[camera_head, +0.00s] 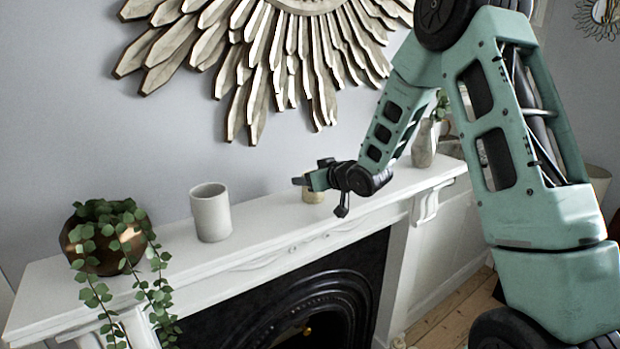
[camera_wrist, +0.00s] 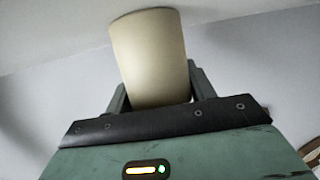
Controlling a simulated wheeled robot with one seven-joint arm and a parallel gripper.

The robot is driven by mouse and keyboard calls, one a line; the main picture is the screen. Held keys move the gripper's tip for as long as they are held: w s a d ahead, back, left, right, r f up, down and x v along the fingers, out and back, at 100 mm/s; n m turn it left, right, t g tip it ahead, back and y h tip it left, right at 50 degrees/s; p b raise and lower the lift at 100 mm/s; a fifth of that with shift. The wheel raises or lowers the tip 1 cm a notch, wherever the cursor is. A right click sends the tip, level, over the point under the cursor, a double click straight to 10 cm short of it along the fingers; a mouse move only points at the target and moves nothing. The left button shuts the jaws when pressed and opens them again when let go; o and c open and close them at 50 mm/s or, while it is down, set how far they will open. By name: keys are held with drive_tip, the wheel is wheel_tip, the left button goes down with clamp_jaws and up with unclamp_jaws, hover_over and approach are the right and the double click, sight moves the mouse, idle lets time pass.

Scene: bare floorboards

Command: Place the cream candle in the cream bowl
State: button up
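A short cream candle (camera_head: 313,196) stands on the mantel. My gripper (camera_head: 303,181) is level with its upper part and hides that part in the head view. In the wrist view a cream cylinder (camera_wrist: 149,55), apparently this candle, lies between the two fingers of my gripper (camera_wrist: 158,88). The fingers are close to both of its sides; whether they press on it cannot be told. I cannot make out a cream bowl in either view.
A white cylindrical vessel (camera_head: 210,213) stands on the white mantel (camera_head: 262,222), left of my gripper. A brown pot (camera_head: 75,245) with a trailing plant is farther left. A pale vase (camera_head: 424,145) stands at right, and a sunburst mirror (camera_head: 250,60) hangs above.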

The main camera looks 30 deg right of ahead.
drive_tip(key=o, duration=0.4)
drive_tip(key=shift+r, duration=0.15)
drive_tip(key=b+v, duration=0.2)
drive_tip(key=v, duration=1)
drive_tip(key=shift+b, duration=0.35)
drive_tip(key=shift+a, duration=0.1)
